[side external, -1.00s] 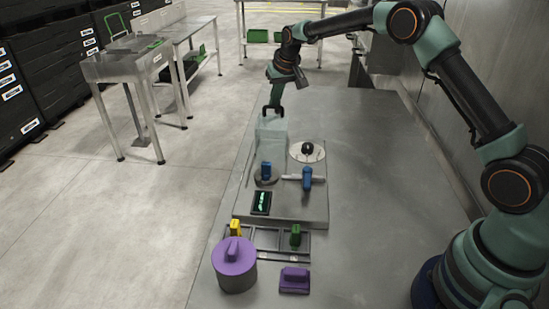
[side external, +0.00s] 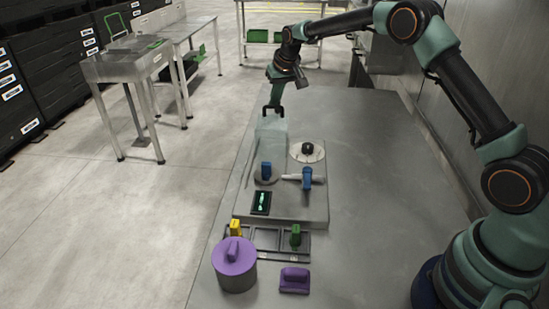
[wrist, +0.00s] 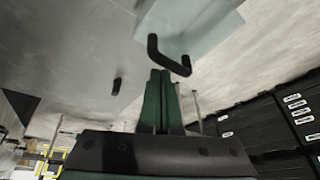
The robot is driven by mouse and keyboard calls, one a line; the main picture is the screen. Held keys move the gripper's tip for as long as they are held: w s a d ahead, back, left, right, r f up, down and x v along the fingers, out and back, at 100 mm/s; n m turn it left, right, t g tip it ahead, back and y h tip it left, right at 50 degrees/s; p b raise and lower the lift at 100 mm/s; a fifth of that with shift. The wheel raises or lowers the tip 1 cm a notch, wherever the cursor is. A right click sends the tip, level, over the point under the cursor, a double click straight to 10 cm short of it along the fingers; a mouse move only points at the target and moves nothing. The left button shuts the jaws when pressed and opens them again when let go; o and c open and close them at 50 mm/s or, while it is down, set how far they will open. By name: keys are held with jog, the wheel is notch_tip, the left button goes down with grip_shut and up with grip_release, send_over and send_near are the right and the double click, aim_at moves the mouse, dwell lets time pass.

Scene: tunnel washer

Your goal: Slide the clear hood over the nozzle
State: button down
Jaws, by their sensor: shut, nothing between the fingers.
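The clear hood (side external: 271,132) stands at the far end of the grey base plate. Its dark bent handle (side external: 274,112) faces my gripper (side external: 274,103), which is at the handle's far side. In the wrist view, the pale see-through hood (wrist: 205,25) and its dark handle (wrist: 170,60) lie just beyond my shut, empty green fingers (wrist: 160,74). I cannot tell whether the fingertips touch the handle. A blue-topped part (side external: 266,170) on a round grey base stands in front of the hood; I cannot tell whether it is the nozzle.
A white dial with a black knob (side external: 307,149) and a blue-handled valve (side external: 306,178) are to the right. A small lit display (side external: 261,202), yellow and green pieces, a purple-lidded pot (side external: 235,265) and a purple block (side external: 294,280) are nearer. The table's right side is clear.

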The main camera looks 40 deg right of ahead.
aim_at(272, 107)
jog(key=shift+s+a, duration=1.05)
jog(key=shift+a, duration=0.05)
jog(key=shift+s+a, duration=1.05)
jog(key=shift+s, duration=0.05)
jog(key=shift+a, duration=0.1)
jog(key=shift+s+a, duration=1)
jog(key=shift+s, duration=0.05)
jog(key=shift+s+a+y, duration=0.3)
jog(key=shift+s+a, duration=0.75)
